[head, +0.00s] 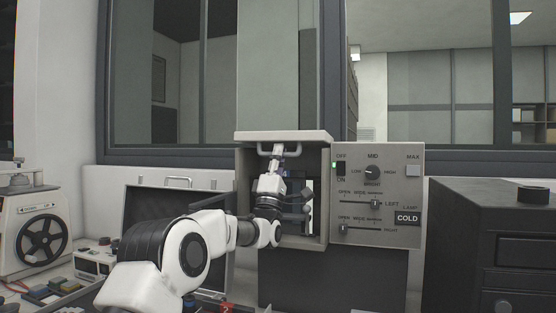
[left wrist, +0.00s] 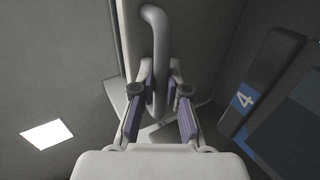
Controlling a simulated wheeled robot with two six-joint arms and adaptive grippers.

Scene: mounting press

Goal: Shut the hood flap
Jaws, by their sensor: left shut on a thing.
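The hood flap (head: 283,136) is a pale panel at the top of an open grey box, standing out roughly level, with the box's front open below it. A grey bar handle (head: 291,150) is on the flap. My left gripper (head: 274,160) reaches up in front of the opening and is shut on the handle. In the left wrist view the curved handle (left wrist: 157,50) runs between the two fingers of the left gripper (left wrist: 160,100). The flap's pale edge (left wrist: 128,40) shows beside it. My right gripper is out of view.
A control panel (head: 377,195) with a knob and sliders adjoins the box on the right. An open grey case (head: 150,206) stands to the left. A black drawer cabinet (head: 490,240) is at the right, and a machine with a wheel (head: 42,240) at the far left.

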